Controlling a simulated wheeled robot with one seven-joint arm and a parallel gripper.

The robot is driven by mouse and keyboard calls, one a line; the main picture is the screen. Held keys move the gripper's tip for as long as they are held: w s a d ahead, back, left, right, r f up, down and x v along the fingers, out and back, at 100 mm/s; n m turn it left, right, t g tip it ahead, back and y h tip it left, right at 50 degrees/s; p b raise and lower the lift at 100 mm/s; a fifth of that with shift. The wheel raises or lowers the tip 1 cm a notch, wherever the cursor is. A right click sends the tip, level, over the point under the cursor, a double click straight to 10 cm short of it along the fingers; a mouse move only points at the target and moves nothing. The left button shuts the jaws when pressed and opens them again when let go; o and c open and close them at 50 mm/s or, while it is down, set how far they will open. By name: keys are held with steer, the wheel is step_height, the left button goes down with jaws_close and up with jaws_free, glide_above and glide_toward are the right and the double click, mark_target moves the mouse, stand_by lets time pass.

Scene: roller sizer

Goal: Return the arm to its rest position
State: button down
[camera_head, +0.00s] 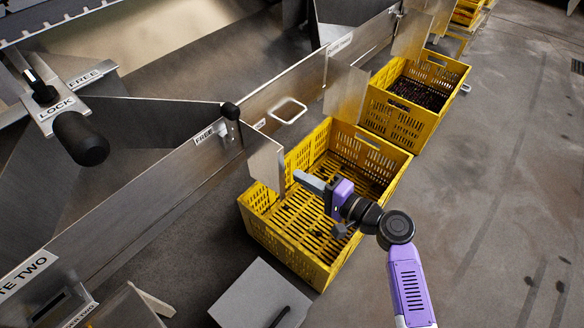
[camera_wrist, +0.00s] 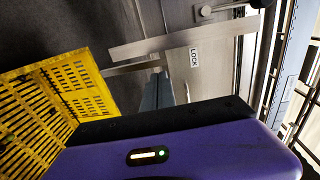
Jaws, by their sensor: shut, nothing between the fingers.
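My purple arm rises from the bottom right in the head view, and my gripper (camera_head: 310,182) is above the near yellow crate (camera_head: 292,262). The fingers point left toward a metal plate at the crate's far left side. The fingers are together with nothing between them. In the wrist view my gripper (camera_wrist: 165,85) shows past the purple housing, its fingers close together. The yellow crate also shows at the left of the wrist view (camera_wrist: 82,85).
A second yellow crate (camera_head: 397,120) with dark contents stands behind the near one. A metal machine wall (camera_head: 130,215) with a handle (camera_head: 288,110) and FREE and LOCK labels runs along the left. A grey box (camera_head: 260,296) stands in front. The floor at right is clear.

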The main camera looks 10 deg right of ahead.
steer(key=shift+s+d, duration=0.15)
steer(key=shift+s, duration=0.1)
